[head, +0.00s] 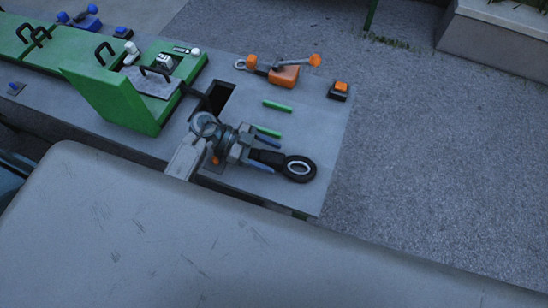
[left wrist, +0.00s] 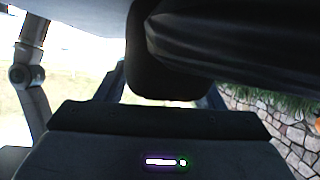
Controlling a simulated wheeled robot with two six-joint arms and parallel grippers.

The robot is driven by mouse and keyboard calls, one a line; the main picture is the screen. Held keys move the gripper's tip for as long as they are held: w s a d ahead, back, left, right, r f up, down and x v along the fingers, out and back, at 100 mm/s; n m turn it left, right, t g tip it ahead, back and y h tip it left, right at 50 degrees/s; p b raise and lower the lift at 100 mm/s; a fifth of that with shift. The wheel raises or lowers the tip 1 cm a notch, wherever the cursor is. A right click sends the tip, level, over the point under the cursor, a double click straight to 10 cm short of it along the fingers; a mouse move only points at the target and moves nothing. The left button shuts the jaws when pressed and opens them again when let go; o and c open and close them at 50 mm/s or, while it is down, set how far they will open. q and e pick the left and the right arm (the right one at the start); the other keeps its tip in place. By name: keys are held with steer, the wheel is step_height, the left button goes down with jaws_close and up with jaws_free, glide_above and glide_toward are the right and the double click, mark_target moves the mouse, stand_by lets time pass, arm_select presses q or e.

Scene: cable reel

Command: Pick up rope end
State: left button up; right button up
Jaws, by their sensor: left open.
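The rope end (head: 300,168) is a black ring with a pale inner rim on a black sleeve, over the near right part of the grey table. My left gripper (head: 274,152) is open, with a blue-grey finger on each side of the sleeve. The ring sticks out beyond the fingertips. I cannot tell whether the fingers touch the sleeve. In the left wrist view a large dark rounded shape (left wrist: 165,75), which seems to be the rope end, fills the space between the fingers. The right gripper is not in view.
The grey table (head: 325,130) holds green boxes (head: 115,95) with black handles, an orange clamp-like device (head: 285,75), a small orange-topped block (head: 339,90) and green strips (head: 277,105). A dark rectangular opening (head: 221,96) lies behind my gripper. Grey ground is clear at right.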

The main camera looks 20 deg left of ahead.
arm_select(q)
steer(key=shift+d+f, duration=0.1)
steer(key=shift+d, duration=0.05)
jaws_close()
stand_by(0.4)
